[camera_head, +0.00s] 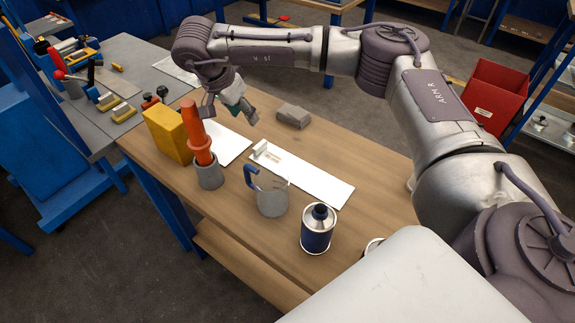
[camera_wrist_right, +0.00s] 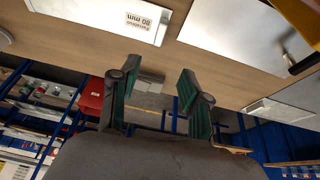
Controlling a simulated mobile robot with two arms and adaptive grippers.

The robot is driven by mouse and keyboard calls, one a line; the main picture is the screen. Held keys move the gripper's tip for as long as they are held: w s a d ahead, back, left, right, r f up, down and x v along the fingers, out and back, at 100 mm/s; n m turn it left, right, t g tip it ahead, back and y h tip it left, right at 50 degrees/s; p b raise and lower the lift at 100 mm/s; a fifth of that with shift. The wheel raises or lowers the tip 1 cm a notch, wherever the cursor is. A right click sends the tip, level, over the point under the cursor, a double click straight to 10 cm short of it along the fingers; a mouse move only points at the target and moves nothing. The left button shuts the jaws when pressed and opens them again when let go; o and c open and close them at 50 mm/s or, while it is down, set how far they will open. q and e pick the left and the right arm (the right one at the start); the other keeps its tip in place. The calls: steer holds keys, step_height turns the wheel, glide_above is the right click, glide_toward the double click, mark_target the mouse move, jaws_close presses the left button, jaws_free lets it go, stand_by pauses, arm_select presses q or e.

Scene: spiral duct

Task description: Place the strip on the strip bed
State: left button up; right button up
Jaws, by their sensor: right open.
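A long white plate with a printed label (camera_head: 315,183) lies flat on the wooden table; its label reads 80 mm in the right wrist view (camera_wrist_right: 110,12). A second plain pale sheet (camera_head: 226,146) lies to its left, and it also shows in the wrist view (camera_wrist_right: 235,32). A third pale sheet (camera_head: 177,68) lies by the far left table end. I cannot tell which of these is the strip and which the strip bed. My right gripper (camera_head: 229,112) is open and empty, above the table near the second sheet's far end. My left gripper is not in view.
A grey block (camera_head: 293,115) lies right of the gripper. A yellow box (camera_head: 166,134), an orange tube in a grey holder (camera_head: 209,176), a mug (camera_head: 272,202) and a blue can (camera_head: 318,230) stand along the near side. The table's far right is clear.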

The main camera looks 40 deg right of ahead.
steer(key=f+b, duration=0.2)
steer(key=b, duration=0.3)
glide_above(261, 143)
steer(key=a, duration=0.3)
steer(key=f, duration=0.5)
steer(key=shift+s+d+f, duration=0.15)
steer(key=shift+s+f, duration=0.05)
steer(key=shift+s, duration=0.05)
steer(key=shift+w+d+f+b, duration=0.1)
steer(key=shift+d+f+b, duration=0.15)
steer(key=shift+f+b, duration=0.25)
steer(key=shift+d+f, duration=0.1)
steer(key=shift+f, duration=0.25)
steer(key=b+x, duration=0.1)
steer(key=x, duration=0.1)
steer(key=b+x, duration=0.1)
steer(key=b, duration=0.1)
steer(key=shift+d+f, duration=0.15)
steer(key=shift+f, duration=0.2)
steer(key=shift+d+f, duration=0.1)
steer(key=shift+f, duration=0.1)
steer(key=shift+r, duration=0.1)
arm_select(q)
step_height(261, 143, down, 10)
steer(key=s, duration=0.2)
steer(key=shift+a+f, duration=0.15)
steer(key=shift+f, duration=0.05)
arm_select(e)
jaws_close()
